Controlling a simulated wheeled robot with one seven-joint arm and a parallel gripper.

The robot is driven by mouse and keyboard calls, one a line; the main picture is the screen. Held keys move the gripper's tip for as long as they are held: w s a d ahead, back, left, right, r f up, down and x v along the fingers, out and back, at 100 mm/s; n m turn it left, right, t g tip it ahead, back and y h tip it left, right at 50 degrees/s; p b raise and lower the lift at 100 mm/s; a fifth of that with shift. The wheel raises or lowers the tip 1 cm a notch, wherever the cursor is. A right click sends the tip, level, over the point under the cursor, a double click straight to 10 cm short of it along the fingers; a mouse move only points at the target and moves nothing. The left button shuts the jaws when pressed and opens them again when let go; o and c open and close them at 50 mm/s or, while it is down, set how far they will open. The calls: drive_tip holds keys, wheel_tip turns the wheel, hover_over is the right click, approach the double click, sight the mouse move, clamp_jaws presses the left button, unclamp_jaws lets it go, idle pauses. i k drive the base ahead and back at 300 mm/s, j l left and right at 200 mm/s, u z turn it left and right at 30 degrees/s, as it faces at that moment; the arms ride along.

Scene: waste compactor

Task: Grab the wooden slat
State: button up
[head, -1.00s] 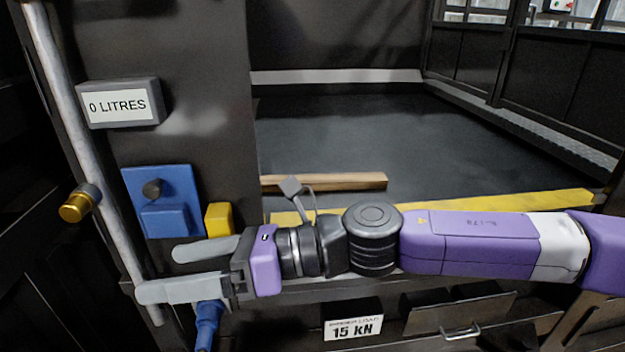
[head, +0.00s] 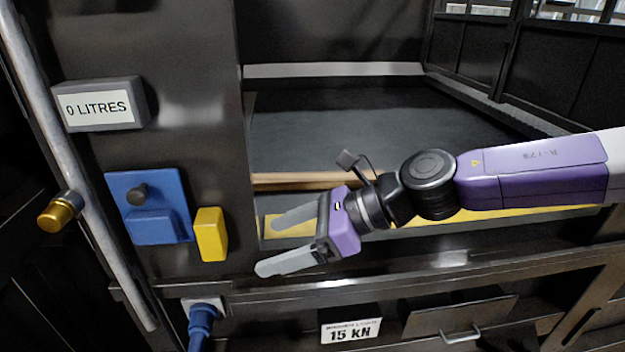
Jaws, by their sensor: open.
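The wooden slat (head: 290,181) is a light brown bar lying on the dark compactor floor, just behind the yellow front edge. Its left end meets the dark post in the picture, and its right part is hidden behind my gripper and wrist. My gripper (head: 274,245) is open and empty, with its two grey fingers pointing left and slightly down. It is in front of and below the slat in the picture, near the yellow edge, and I see no contact with the slat.
A yellow strip (head: 520,213) lines the chamber's front edge. On the left stand a dark post with a "0 LITRES" display (head: 100,104), a blue panel (head: 149,206), a yellow block (head: 210,234) and a grey pipe (head: 75,165). The chamber floor (head: 350,125) behind the slat is clear.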

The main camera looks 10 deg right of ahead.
sight(264, 182)
drive_tip(key=i+l, duration=0.3)
drive_tip(key=i, duration=0.15)
drive_tip(key=i+l, duration=0.65)
drive_tip(key=i, duration=0.3)
